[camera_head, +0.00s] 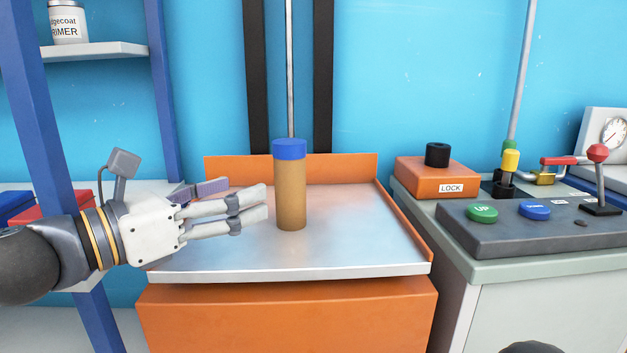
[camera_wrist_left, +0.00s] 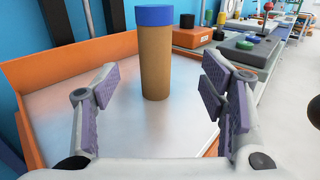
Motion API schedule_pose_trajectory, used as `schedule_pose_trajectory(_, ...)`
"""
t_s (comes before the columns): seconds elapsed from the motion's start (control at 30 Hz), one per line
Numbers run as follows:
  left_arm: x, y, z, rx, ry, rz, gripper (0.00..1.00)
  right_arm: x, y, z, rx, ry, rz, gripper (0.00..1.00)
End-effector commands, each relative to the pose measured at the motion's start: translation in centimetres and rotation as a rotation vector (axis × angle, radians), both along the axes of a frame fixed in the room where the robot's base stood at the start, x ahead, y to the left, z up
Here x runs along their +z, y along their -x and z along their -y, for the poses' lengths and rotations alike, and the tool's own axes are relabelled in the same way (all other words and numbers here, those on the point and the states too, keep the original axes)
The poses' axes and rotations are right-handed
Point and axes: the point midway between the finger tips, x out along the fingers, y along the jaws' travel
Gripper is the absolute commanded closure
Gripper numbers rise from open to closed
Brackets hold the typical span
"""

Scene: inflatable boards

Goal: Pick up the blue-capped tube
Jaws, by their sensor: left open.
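The blue-capped tube (camera_head: 290,190) is a tan cylinder with a blue top. It stands upright on a metal tray (camera_head: 360,255) with an orange rim. My left gripper (camera_head: 256,205) is just left of the tube in the head view, its fingers pointing at it. In the left wrist view the tube (camera_wrist_left: 156,65) stands ahead, between the two spread fingers of my gripper (camera_wrist_left: 160,100) and slightly beyond their tips. The gripper is open and empty, and no contact with the tube shows. My right gripper is not clearly in view.
An orange LOCK box (camera_head: 437,180) and a dark panel (camera_head: 530,235) with green and blue buttons sit on the counter to the right. A blue post (camera_head: 40,120) and a shelf (camera_head: 95,50) with a primer can stand at left. The tray around the tube is clear.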

Motion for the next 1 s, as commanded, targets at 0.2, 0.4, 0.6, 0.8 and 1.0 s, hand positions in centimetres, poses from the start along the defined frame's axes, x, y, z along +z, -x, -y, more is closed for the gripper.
schedule_pose_trajectory(0.2, 0.1, -3.1, 3.5, -0.003, -0.001, 0.001, 0.35, 0.4, -0.3, 0.0, 0.000, -0.001, 0.009, 1.00)
schedule_pose_trajectory(0.4, -0.1, -5.1, 5.3, -0.001, -0.001, -0.001, 0.35, 0.7, -0.5, 0.0, 0.000, 0.000, 0.015, 1.00)
schedule_pose_trajectory(0.6, -0.3, -8.0, 7.7, -0.003, -0.002, 0.001, 0.35, 1.1, -0.8, 0.0, -0.001, 0.000, 0.026, 1.00)
schedule_pose_trajectory(0.8, -0.5, -8.6, 8.2, -0.002, -0.002, -0.001, 0.35, 1.1, -0.8, 0.0, -0.001, 0.000, 0.026, 1.00)
schedule_pose_trajectory(1.0, -0.5, -8.6, 8.2, -0.002, -0.002, -0.001, 0.60, 1.0, -0.8, 0.0, -0.001, 0.000, 0.026, 1.00)
